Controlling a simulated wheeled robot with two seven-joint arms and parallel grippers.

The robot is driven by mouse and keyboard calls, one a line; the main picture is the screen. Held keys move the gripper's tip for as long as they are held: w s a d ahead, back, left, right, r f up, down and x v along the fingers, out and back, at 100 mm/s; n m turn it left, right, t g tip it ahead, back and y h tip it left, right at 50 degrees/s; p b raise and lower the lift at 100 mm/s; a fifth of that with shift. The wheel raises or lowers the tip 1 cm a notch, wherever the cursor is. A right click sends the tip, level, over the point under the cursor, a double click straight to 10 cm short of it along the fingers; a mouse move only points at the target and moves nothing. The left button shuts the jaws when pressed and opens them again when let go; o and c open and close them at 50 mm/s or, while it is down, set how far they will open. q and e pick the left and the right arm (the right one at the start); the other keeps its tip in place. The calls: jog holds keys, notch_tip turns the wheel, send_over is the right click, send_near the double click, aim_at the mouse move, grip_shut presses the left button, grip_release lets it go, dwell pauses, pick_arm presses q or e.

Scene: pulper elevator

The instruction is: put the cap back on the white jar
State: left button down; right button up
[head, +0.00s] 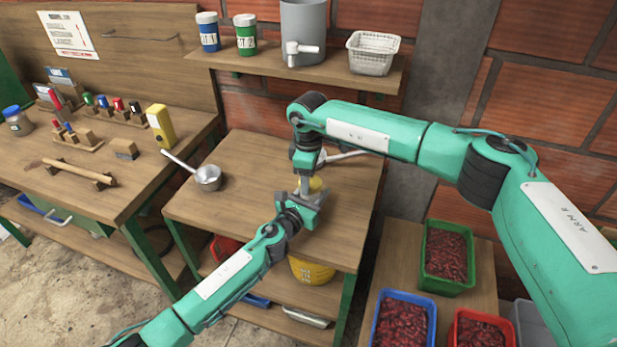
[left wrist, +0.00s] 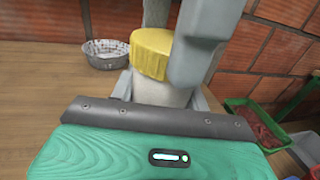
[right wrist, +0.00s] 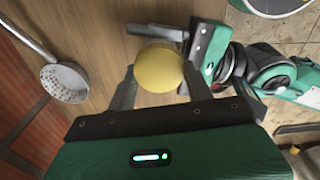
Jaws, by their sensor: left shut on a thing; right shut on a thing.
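The white jar (left wrist: 160,93) stands between the fingers of my left gripper (head: 304,208), which is shut on it over the middle table. The yellow cap (left wrist: 150,53) is right above the jar's top and looks slightly tilted in the left wrist view. My right gripper (head: 306,182) points down from above and is shut on the cap. The jar's mouth is hidden by the cap, so I cannot tell whether the cap is seated.
The shelf behind holds a grey container (head: 303,35) and a white basket (head: 373,54). Crates of red beans (head: 448,258) stand at right. The table's front is clear.

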jog(key=m, duration=0.1)
jog(key=a+m, duration=0.1)
jog(key=shift+s+a+r+m, duration=0.1)
jog(key=shift+a+r+m, duration=0.1)
jog(key=shift+m, duration=0.1)
jog(key=shift+d+m, duration=0.5)
jog(key=shift+m, duration=0.3)
jog(key=o, duration=1)
jog(key=shift+d+f, duration=0.1)
jog(key=shift+d, duration=0.1)
